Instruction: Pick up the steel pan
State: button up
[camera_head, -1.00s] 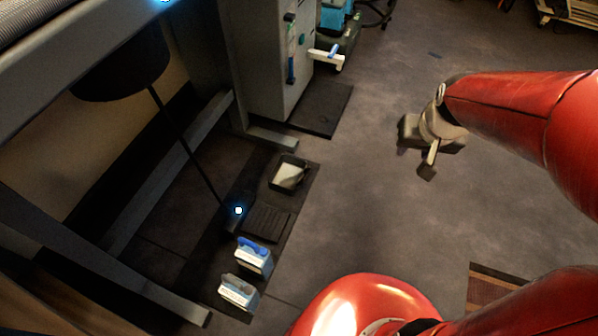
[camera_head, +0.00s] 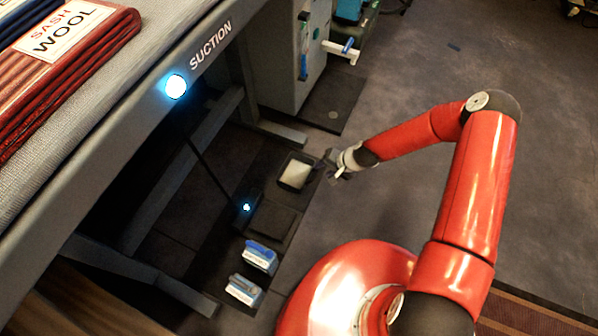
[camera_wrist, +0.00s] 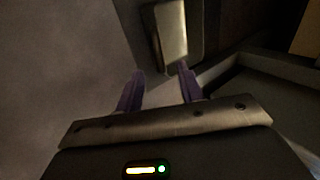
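A pale metallic rectangular piece (camera_head: 295,174), which I take for the steel pan, lies in a black square tray (camera_head: 283,186) on the floor mat under the table. My gripper (camera_head: 329,163) is low, just right of the tray. In the wrist view the pale piece (camera_wrist: 172,30) is at top centre, its near end close to my two purple fingertips. My gripper (camera_wrist: 160,68) is open, with a clear gap between the fingers. I see nothing held. Whether a finger touches the piece or tray, I cannot tell.
A dark ribbed plate (camera_head: 270,222), a blue-topped box (camera_head: 260,257) and a grey-topped box (camera_head: 243,290) line the mat. The table edge (camera_head: 165,95) overhangs at left. A grey cabinet (camera_head: 283,70) stands behind. The floor at right is open.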

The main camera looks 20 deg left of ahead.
aim_at(316, 174)
jog(key=x, duration=0.9)
jog(key=shift+s+b, duration=0.25)
jog(key=shift+b, duration=0.05)
jog(key=shift+d, duration=0.1)
jog(key=shift+c, duration=0.5)
grip_shut()
